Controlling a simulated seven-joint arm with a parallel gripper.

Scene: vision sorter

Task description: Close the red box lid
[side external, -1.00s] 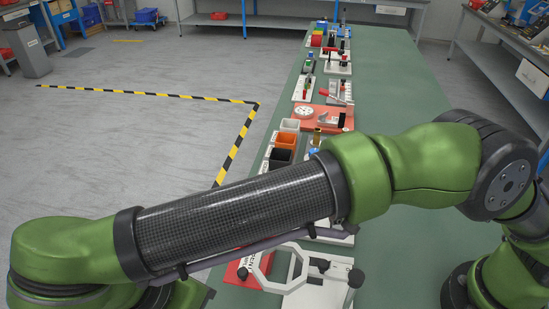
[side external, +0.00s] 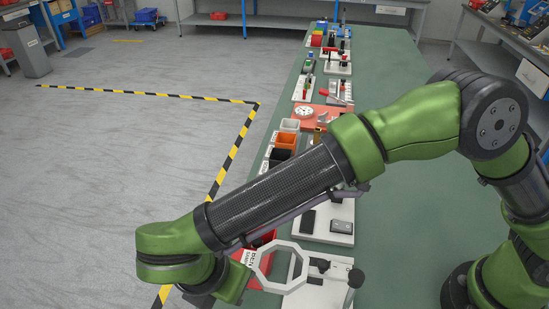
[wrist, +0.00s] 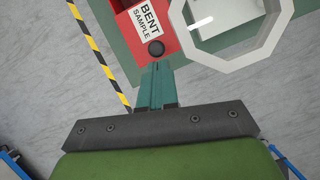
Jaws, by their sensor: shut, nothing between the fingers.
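The red box (wrist: 173,42) is at the top of the wrist view, with a white BENT SAMPLE label and a round black knob (wrist: 156,48) at its near edge. A small dark part shows at the top of the picture; I cannot tell how far the lid is open. My gripper (wrist: 157,66) is shut and empty, its teal fingertips just below the knob; I cannot tell whether they touch. In the side external view the red box (side external: 267,238) and its label show beside my wrist, partly hidden by my arm. The fingers are hidden there.
A white octagonal ring (side external: 288,246) stands on a white fixture (side external: 315,292) right beside the red box. Black and orange bins (side external: 286,141) and several other fixtures line the green bench (side external: 380,90) farther back. Open floor lies left, with striped tape (side external: 235,145).

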